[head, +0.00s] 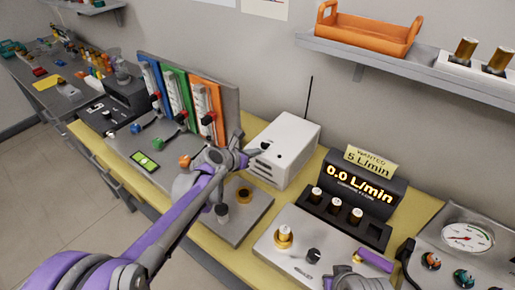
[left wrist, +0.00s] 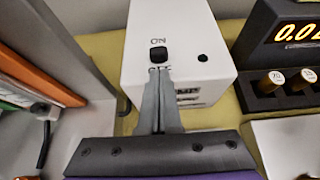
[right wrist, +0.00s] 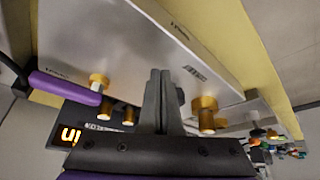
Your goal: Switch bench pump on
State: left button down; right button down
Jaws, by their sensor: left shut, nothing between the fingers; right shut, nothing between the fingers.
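The bench pump is a white box (head: 285,145) with a thin black rod, against the wall at mid-table. Its small black switch (left wrist: 158,54) has ON printed above and a partly covered OFF below. The switch also shows in the head view (head: 265,146). Which way it is set I cannot tell. My left gripper (head: 246,156) is shut and empty, its tips (left wrist: 157,72) just below the switch over the OFF label; contact is unclear. My right gripper (right wrist: 160,75) is shut and empty near the silver valve panel (head: 268,242), at the bottom of the head view.
A dark display (head: 362,190) reads 0.0 L/min, with a yellow card (head: 372,161) marked 5 L/min above. Left of the pump stand flowmeter panels in blue, green and orange (head: 205,108). A pressure gauge (head: 466,236) is at right. A shelf (head: 410,66) overhangs the pump's right.

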pick_arm(q)
jog(key=shift+w+d, duration=0.55)
jog(key=shift+w, duration=0.25)
pick_arm(e)
jog(key=shift+r, duration=0.15)
